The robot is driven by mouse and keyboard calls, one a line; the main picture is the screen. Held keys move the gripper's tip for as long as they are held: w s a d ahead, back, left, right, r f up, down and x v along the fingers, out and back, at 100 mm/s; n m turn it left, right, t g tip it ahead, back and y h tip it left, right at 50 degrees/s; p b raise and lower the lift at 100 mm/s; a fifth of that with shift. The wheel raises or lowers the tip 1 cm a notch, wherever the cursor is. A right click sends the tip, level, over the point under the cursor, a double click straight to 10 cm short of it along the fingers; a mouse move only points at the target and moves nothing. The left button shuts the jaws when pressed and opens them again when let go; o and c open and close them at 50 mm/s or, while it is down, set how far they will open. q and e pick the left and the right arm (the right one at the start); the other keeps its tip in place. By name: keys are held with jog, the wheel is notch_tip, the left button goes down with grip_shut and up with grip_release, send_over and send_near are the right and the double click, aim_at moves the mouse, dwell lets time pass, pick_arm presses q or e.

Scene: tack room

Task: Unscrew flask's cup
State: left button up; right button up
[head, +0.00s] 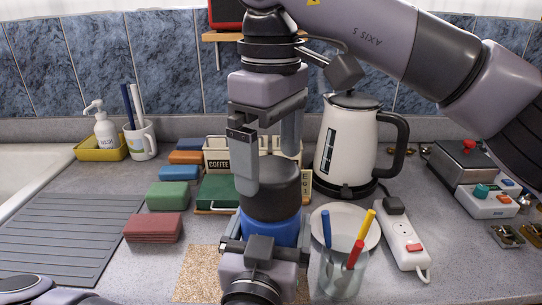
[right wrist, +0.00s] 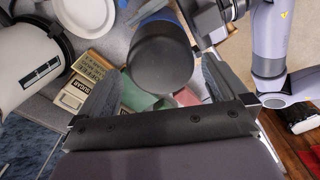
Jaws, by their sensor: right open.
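The flask stands upright mid-counter, with a blue body (head: 270,228) and a dark grey cup (head: 278,190) on top. My left gripper (head: 265,243) comes in from the front, its fingers around the blue body, and looks shut on it. My right gripper (head: 268,160) points down from above, open, with a finger on each side of the cup. In the right wrist view the cup (right wrist: 160,62) lies between the open fingers, with a gap on each side. The flask's lower part is hidden behind my left gripper.
A glass with coloured pens (head: 340,270) stands close right of the flask, before a white plate (head: 358,219). A kettle (head: 345,145) and a power strip (head: 402,240) are further right. Sponges (head: 152,228) and a green box (head: 215,190) are left. A cork mat (head: 197,275) lies front left.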

jog(key=m, duration=0.4)
jog(key=shift+r, duration=0.15)
jog(key=m, duration=0.3)
jog(key=shift+r+m, duration=0.15)
jog(key=shift+m, duration=0.25)
jog(key=m, duration=0.6)
jog(key=shift+r, duration=0.2)
jog(key=m, duration=0.6)
jog(key=shift+r+m, duration=0.25)
jog(key=shift+m, duration=0.05)
jog(key=m, duration=0.6)
jog(key=shift+r+m, duration=0.3)
jog(key=m, duration=0.3)
jog(key=shift+r, duration=0.1)
jog(key=m, duration=0.5)
jog(key=shift+r, duration=0.2)
jog(key=m, duration=0.4)
jog(key=shift+r+m, duration=0.25)
jog(key=shift+m, duration=0.05)
jog(key=m, duration=0.3)
jog(key=shift+r, duration=0.1)
jog(key=shift+m, duration=0.3)
jog(key=shift+f, duration=4)
jog(key=shift+c, duration=0.3)
